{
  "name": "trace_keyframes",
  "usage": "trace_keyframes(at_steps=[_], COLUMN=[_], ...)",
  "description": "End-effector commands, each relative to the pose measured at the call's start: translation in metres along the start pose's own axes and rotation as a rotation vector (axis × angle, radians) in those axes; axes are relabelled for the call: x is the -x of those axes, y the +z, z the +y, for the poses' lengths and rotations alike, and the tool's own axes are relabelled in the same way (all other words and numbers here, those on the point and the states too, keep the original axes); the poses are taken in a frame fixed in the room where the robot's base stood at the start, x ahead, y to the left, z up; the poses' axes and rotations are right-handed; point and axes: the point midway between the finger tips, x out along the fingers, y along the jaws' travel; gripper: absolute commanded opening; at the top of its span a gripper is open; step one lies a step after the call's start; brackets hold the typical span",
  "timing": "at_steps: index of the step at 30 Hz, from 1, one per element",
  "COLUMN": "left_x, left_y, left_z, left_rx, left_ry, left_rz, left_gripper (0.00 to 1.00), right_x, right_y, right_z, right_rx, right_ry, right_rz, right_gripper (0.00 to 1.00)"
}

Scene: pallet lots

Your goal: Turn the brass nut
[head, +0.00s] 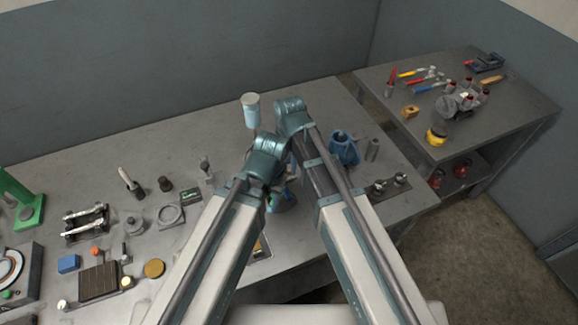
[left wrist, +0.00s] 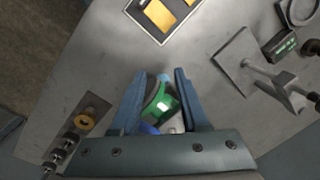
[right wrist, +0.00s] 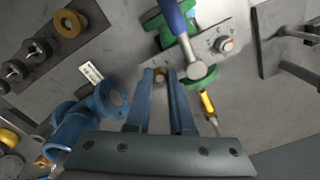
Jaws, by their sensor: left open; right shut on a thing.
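In the head view my right gripper and the nut are hidden behind my arms.
A dark plate (left wrist: 68,145) carries a brass-coloured ring (left wrist: 85,122) and several silver knobs.

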Motion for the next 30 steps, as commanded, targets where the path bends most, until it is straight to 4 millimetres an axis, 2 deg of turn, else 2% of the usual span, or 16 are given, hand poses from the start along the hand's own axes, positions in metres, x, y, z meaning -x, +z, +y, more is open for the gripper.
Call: trace_keyframes(at_steps=[6,7,11,12,23,30], left_x=[0.0,0.0,0.0,0.0,0.002,0.019], left_y=[0.0,0.0,0.0,0.0,0.0,0.001], left_z=[0.0,0.0,0.0,0.0,0.0,-0.002], left_rx=[0.0,0.0,0.0,0.0,0.0,-0.001], left_ry=[0.0,0.0,0.0,0.0,0.0,0.0], left_rz=[0.0,0.0,0.0,0.0,0.0,0.0], left_gripper=[0.45,0.45,0.45,0.45,0.45,0.45], right_x=[0.0,0.0,0.0,0.0,0.002,0.019], right_y=[0.0,0.0,0.0,0.0,0.0,0.0], right_z=[0.0,0.0,0.0,0.0,0.0,0.0], right_rx=[0.001,0.001,0.002,0.002,0.002,0.002], right_ry=[0.0,0.0,0.0,0.0,0.0,0.0], right_rz=[0.0,0.0,0.0,0.0,0.0,0.0], right_gripper=[0.0,0.25,0.48,0.51,0.51,0.51])
